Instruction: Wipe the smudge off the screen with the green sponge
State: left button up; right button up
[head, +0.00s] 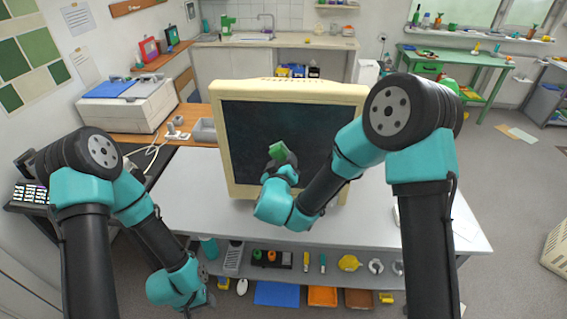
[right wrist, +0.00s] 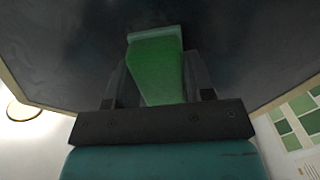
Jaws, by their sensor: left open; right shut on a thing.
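The boxy cream monitor (head: 234,184) stands on the white table with its dark screen (head: 250,125) facing me. I cannot make out a clear smudge on the screen; part of it is hidden behind my right arm. My right gripper (head: 281,161) is shut on the green sponge (head: 278,150) in front of the screen's middle. In the right wrist view the sponge (right wrist: 156,72) sits between the fingers, its far end close to the dark screen (right wrist: 235,50); I cannot tell if they touch. My left gripper (head: 203,277) is low at the table's front left, its fingers hardly visible.
The white table (head: 190,195) is clear left of the monitor. A green bench (head: 470,62) is at the far right.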

jog(key=shift+s+d, duration=0.2)
jog(key=shift+d, duration=0.85)
jog(key=shift+a, duration=0.15)
jog(key=shift+w+a, duration=0.25)
jog(key=shift+a, duration=0.75)
jog(key=shift+s+d, duration=0.25)
jog(key=shift+d, duration=0.9)
jog(key=shift+a, duration=0.15)
jog(key=shift+w+a, duration=0.2)
jog(key=shift+a, duration=0.2)
